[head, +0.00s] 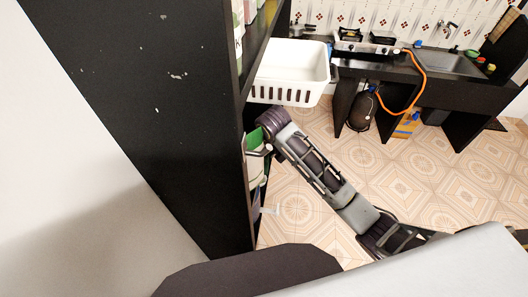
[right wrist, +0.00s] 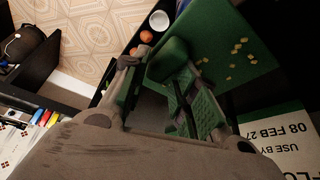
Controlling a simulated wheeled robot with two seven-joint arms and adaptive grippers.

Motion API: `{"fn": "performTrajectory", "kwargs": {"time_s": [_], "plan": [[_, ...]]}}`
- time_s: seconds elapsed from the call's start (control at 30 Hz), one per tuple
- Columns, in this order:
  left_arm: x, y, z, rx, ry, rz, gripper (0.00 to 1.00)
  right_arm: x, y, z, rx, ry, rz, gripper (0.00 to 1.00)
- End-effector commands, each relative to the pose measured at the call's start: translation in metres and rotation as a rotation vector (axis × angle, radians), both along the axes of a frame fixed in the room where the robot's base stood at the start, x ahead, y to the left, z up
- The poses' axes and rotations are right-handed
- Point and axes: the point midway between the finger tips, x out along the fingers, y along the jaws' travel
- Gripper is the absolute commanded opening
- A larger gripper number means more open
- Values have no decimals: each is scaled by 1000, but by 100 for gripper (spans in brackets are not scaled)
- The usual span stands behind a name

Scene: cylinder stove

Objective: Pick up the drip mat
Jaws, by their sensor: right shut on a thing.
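My right gripper (right wrist: 162,68) reaches in at the shelf side, with its fingers against a green thing (right wrist: 222,68). It is shut on this green thing, which has a flat face with small yellowish dots. Green ribbed parts show between the fingers; I cannot tell whether they belong to the held thing. I cannot clearly make out a drip mat in either view. In the head view my right forearm (head: 312,160) runs up to the dark shelf unit, and its fingers are mostly hidden there. My left gripper is not in view.
A tall black shelf unit (head: 150,90) stands at the left, with a white basket (head: 290,72) beside it. A white label (right wrist: 275,135) is close to the gripper. A stove (head: 365,45) and sink (head: 445,65) stand at the back. The tiled floor (head: 365,140) is open.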

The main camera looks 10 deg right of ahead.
Motion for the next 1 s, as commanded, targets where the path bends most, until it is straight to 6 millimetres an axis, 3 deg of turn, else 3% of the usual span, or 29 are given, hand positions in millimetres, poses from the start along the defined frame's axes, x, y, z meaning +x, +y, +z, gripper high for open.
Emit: {"fn": "performTrajectory", "kwargs": {"time_s": [0.2, 0.23, 0.43, 1.0], "plan": [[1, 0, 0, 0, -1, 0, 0, -1, -3, -4, -7, 8, -3, 4], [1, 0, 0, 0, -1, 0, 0, -1, -3, -4, -7, 7, -3, 30], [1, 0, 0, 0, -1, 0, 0, -1, -2, -4, -6, 7, -1, 54], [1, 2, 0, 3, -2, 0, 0, -1, 0, 2, -1, 1, 0, 54]]}}
